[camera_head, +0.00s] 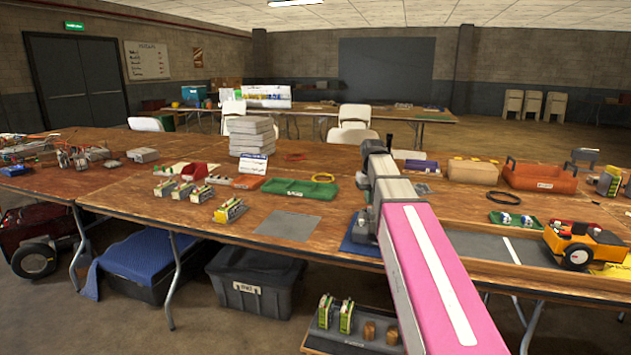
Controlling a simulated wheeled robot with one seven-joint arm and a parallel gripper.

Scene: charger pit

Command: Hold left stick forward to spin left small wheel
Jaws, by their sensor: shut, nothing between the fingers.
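My arm reaches from the bottom right over the table. The end of the arm, with my gripper (362,222), is low over a blue mat (352,244) near the table's front edge. The gripper is shut and holds nothing. The arm covers most of this spot, and I cannot tell whether the fingers touch anything. I cannot make out a stick; it may be hidden behind the arm. A small orange vehicle (605,246) stands at the right, with a black wheel (577,257) with a pale hub facing me. I cannot tell whether the wheel turns.
A green tray (291,189) and a grey mat (287,225) lie left of the arm. Several battery-like packs (230,211) stand farther left. Right of the arm are a small green tray (515,219), an orange tote (541,178) and a dark cable loop (509,198).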

